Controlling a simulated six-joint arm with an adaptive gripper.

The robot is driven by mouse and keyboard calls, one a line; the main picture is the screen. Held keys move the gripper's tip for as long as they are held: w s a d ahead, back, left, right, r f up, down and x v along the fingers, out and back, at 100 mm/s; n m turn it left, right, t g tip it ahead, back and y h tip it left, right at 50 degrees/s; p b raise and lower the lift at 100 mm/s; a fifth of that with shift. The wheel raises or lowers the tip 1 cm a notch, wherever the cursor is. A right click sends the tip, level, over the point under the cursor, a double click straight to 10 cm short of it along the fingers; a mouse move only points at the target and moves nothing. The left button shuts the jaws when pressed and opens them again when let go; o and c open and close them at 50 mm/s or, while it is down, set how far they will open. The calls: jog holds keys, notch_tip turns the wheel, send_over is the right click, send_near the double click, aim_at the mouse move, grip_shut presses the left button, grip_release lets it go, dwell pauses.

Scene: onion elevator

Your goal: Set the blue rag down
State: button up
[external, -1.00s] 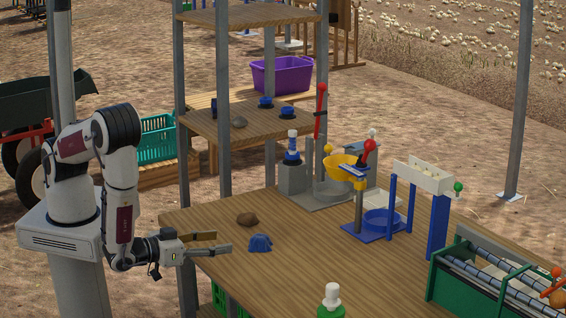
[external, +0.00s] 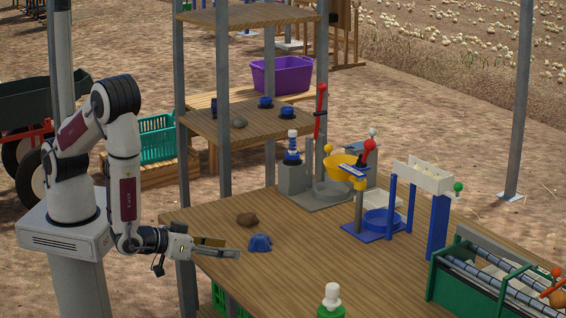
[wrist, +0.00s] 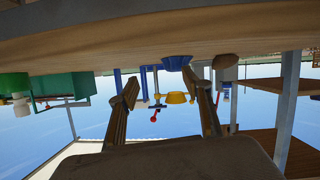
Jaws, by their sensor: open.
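The blue rag (external: 260,243) sits as a small bunched heap on the wooden table (external: 330,250), near its left edge. My gripper (external: 232,247) is open and empty just left of the rag, low at the table edge, with a small gap between them. In the wrist view, which is upside down, the rag (wrist: 175,62) shows beyond and between the two spread fingers (wrist: 161,84). The fingers do not appear to touch it.
A brown lump (external: 247,219) lies just behind the rag. A white-capped green bottle (external: 331,303) stands at the front edge. Blue and yellow stands (external: 375,222) and a green roller machine (external: 470,283) are farther right. The table's middle is clear.

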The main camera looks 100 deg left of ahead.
jog(key=w+d+r+h, duration=0.1)
jog(key=w+d+h, duration=0.1)
jog(key=w+d+r+h, duration=0.1)
jog(key=d+h, duration=0.1)
jog(key=shift+w+d+r+g, duration=0.1)
jog(key=shift+w+r+g, duration=0.15)
jog(key=shift+r+g, duration=0.15)
jog(key=s+d+r+m+g+h, duration=0.1)
jog(key=s+d+r+m+h, duration=0.2)
jog(key=r, duration=0.4)
jog(key=d+r+m+h, duration=0.2)
jog(key=d+r+h, duration=0.15)
jog(key=r, duration=0.45)
jog(key=s+a+r+m+g, duration=0.1)
jog(key=s+a+r, duration=0.2)
jog(key=s, duration=0.4)
jog(key=s+a+r+m+g, duration=0.1)
jog(key=s+a, duration=0.3)
jog(key=s, duration=0.4)
jog(key=s+a+r+m+g+y, duration=0.1)
jog(key=s+a+r+m, duration=0.1)
jog(key=s+a+r, duration=0.2)
jog(key=s, duration=0.3)
jog(key=shift+s+a+r+m, duration=0.3)
jog(key=shift+s+a+m, duration=0.05)
jog(key=shift+m, duration=0.05)
